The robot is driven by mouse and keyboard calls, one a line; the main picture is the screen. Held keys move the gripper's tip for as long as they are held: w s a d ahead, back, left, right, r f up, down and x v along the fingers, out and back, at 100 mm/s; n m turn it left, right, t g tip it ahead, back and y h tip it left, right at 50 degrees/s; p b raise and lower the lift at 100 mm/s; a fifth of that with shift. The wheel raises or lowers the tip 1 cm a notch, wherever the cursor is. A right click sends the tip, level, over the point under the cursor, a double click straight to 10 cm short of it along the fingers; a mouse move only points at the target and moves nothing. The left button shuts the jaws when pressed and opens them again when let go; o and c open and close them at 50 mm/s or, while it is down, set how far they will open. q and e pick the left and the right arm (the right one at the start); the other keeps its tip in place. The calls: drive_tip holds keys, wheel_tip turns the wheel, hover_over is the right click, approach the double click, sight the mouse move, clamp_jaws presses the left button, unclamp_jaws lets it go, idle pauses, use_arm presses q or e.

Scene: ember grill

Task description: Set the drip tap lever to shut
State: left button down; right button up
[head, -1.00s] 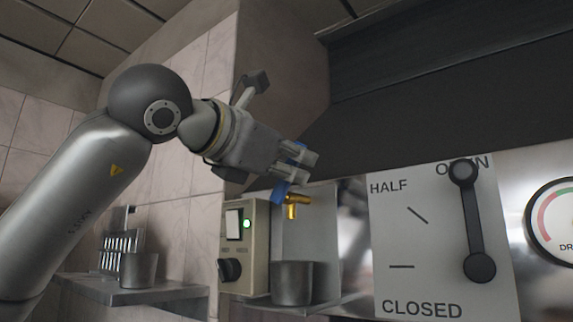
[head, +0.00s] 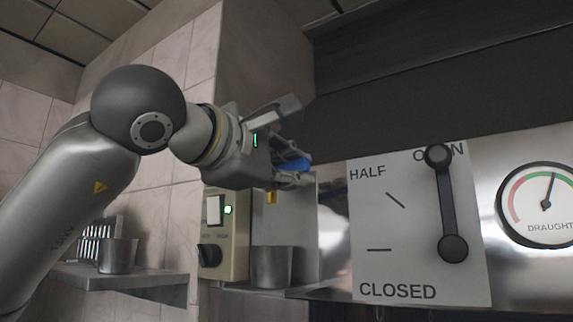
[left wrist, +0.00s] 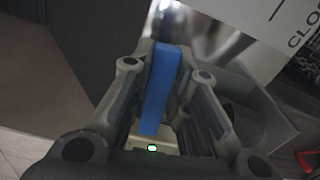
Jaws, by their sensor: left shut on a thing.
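The drip tap is a small brass tap (head: 272,197), mostly covered by my gripper in the head view. Its blue lever (head: 291,162) sits between the fingers of my left gripper (head: 297,172), which is shut on it. In the left wrist view the lever (left wrist: 158,88) is a long blue bar running lengthwise between the two fingers (left wrist: 165,85). In the head view the visible part of the lever lies nearly level. Its joint with the tap is hidden. My right gripper is not in view.
A metal cup (head: 271,268) stands below the tap. A cream switch box (head: 225,262) with a green light is left of it. A white OPEN/HALF/CLOSED plate (head: 385,265) with a dark lever (head: 446,205) and a draught gauge (head: 545,232) are at right. Another cup (head: 118,256) stands on the left shelf.

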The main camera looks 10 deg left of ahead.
use_arm(q)
drive_tip(key=shift+d+f+m, duration=0.1)
drive_tip(key=shift+f+m, duration=0.35)
drive_tip(key=shift+m, duration=0.45)
drive_tip(key=c, duration=1.4)
unclamp_jaws()
drive_tip(key=shift+o, duration=0.2)
drive_tip(key=shift+s, duration=0.15)
drive_tip(key=v, duration=1.1)
drive_tip(key=shift+s, duration=0.4)
